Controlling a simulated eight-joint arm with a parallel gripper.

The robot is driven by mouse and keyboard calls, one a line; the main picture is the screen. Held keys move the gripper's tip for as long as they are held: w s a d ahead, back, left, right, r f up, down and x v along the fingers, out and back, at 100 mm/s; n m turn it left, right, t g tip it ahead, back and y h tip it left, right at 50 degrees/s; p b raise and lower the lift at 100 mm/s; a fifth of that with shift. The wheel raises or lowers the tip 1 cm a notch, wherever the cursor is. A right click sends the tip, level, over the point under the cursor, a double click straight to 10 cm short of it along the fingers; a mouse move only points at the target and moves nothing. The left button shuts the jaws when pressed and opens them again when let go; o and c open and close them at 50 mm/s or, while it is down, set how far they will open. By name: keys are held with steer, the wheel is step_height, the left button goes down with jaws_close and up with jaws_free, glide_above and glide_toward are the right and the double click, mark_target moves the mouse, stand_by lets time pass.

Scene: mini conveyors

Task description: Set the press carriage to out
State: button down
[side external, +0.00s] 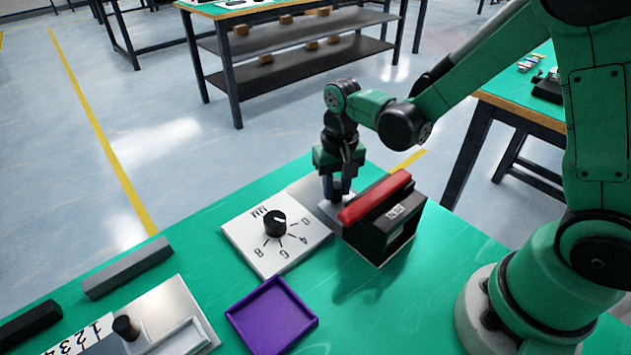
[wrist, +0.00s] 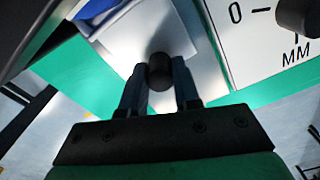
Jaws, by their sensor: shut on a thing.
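The press (side external: 385,225) is a black box with a red bar (side external: 376,197) on top, near the table's far edge. Its carriage (side external: 330,209) is a silvery plate sticking out on the side by my gripper. In the wrist view the carriage plate (wrist: 187,52) carries a round black knob (wrist: 159,71) and a blue-edged pale part (wrist: 112,14) next to it. My gripper (side external: 336,192) points down over the plate. In the wrist view my gripper (wrist: 160,88) has its two fingers closed on the knob, one on each side. In the side view the fingers hide the knob.
A white dial plate (side external: 262,247) with a black knob (side external: 275,222) lies just left of the carriage. A purple tray (side external: 271,318), a grey bar (side external: 128,268) and a metal plate with a slider knob (side external: 126,327) lie nearer. The green table is clear right of the tray.

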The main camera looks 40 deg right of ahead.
stand_by(0.8)
steer(key=w, duration=0.9)
steer(key=c, duration=0.6)
jaws_free()
steer(key=shift+c, duration=0.2)
step_height(320, 180, up, 6)
steer(key=shift+f, duration=0.15)
